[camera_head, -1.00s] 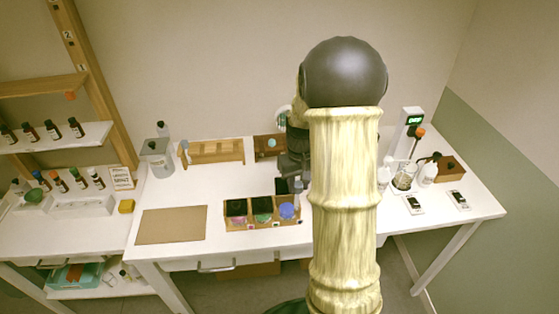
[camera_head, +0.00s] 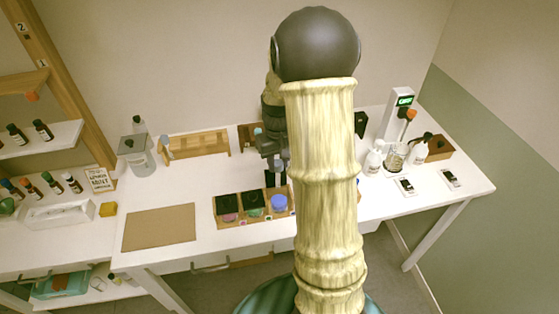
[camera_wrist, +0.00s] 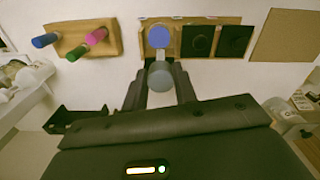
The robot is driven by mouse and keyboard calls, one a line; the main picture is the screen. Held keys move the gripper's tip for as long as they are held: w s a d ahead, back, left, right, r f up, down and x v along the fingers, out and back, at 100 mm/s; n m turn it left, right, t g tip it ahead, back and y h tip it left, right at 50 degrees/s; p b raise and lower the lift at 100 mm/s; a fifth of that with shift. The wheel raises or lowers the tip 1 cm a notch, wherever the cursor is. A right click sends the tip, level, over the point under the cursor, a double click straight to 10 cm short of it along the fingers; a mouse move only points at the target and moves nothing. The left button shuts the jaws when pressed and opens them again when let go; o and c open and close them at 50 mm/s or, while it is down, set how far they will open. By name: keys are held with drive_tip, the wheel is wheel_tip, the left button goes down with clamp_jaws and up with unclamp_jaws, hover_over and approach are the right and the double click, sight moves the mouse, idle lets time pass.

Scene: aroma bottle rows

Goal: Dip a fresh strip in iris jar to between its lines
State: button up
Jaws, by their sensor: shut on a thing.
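My gripper (camera_head: 276,180) is shut on a grey-blue round-topped piece (camera_wrist: 160,75), gripped between the two dark fingers in the wrist view. It stands just behind the wooden three-part box (camera_head: 238,217), in line with its blue-topped jar (camera_head: 279,202). That blue top (camera_wrist: 159,37) shows just beyond the held piece in the wrist view. The other two compartments have black square tops (camera_wrist: 235,40) with pink and green fronts. I cannot read which jar is iris. No paper strip or lines can be made out.
A wooden block (camera_wrist: 75,50) with blue, pink and green cylinders lies beside the box. A brown mat (camera_head: 158,228) lies at left, a wooden rack (camera_head: 200,145) behind it. Bottles, a beaker (camera_head: 396,158) and a green-display device (camera_head: 403,101) stand at right.

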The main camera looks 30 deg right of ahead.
sight(279, 178)
drive_tip(key=shift+d+f+b, duration=0.15)
drive_tip(key=shift+f+b, duration=0.95)
drive_tip(key=shift+f, duration=0.35)
drive_tip(key=shift+f+b, duration=0.55)
drive_tip(key=shift+f, duration=0.15)
drive_tip(key=shift+w+f+b, duration=0.15)
drive_tip(key=shift+f+b, duration=0.3)
drive_tip(key=shift+f, duration=0.55)
drive_tip(key=shift+f+b, duration=0.4)
drive_tip(key=shift+f, duration=0.15)
idle(0.8)
idle(0.7)
